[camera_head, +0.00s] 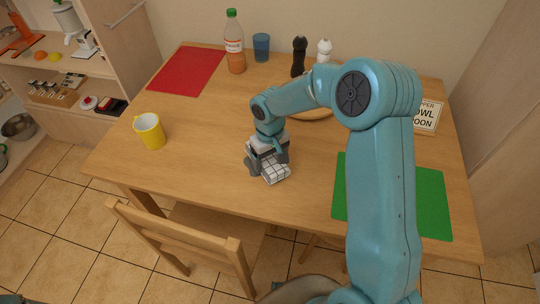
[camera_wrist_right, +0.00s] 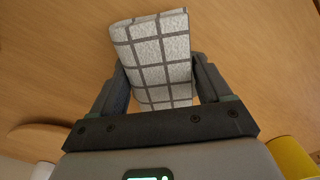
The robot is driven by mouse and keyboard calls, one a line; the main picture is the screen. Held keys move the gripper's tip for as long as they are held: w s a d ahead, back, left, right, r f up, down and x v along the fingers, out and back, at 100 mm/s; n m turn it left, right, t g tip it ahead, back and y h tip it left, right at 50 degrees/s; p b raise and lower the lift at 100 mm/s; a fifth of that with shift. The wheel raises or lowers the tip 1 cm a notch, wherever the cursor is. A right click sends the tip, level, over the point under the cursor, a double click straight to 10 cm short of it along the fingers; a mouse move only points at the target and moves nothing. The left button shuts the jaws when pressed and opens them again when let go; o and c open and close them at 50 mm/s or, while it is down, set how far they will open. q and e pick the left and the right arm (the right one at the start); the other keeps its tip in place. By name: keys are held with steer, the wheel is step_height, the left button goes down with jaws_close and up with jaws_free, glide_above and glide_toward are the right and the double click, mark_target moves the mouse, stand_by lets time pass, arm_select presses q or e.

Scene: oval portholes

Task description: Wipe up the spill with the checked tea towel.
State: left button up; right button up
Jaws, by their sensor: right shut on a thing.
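The checked tea towel (camera_head: 272,172), white with dark grid lines, is folded into a block and held between the fingers of my right gripper (camera_head: 266,158). In the right wrist view the towel (camera_wrist_right: 158,58) fills the space between the two dark fingers (camera_wrist_right: 160,88). The gripper points down, low over the middle front of the wooden table (camera_head: 210,150). I cannot tell whether the towel touches the tabletop. No spill shows on the visible table; the arm and towel hide part of it. My left gripper is not in view.
A yellow mug (camera_head: 150,131) stands to the left of the towel. A red mat (camera_head: 187,71), a bottle (camera_head: 234,45), a blue glass (camera_head: 261,47) and a black mill (camera_head: 298,57) are toward the back. A green mat (camera_head: 420,200) lies right. A chair (camera_head: 185,235) stands in front.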

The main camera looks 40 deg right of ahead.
steer(key=shift+f+b, duration=0.55)
steer(key=shift+f, duration=0.05)
stand_by(0.6)
steer(key=shift+d, duration=0.1)
steer(key=shift+s+d+r, duration=0.15)
steer(key=shift+s+d, duration=0.55)
steer(key=shift+d, duration=0.3)
steer(key=shift+s+d+f, duration=0.2)
steer(key=shift+s+d, duration=0.55)
steer(key=shift+d, duration=0.2)
steer(key=shift+w+a+b, duration=0.25)
steer(key=shift+w+a, duration=0.45)
steer(key=shift+a, duration=0.3)
steer(key=shift+w+a+b, duration=0.2)
steer(key=shift+w+a, duration=0.5)
steer(key=shift+a, duration=0.25)
steer(key=shift+w+a+r, duration=0.1)
steer(key=shift+w+a, duration=0.7)
steer(key=shift+a, duration=0.25)
steer(key=shift+w+a, duration=0.8)
steer(key=shift+a, duration=0.25)
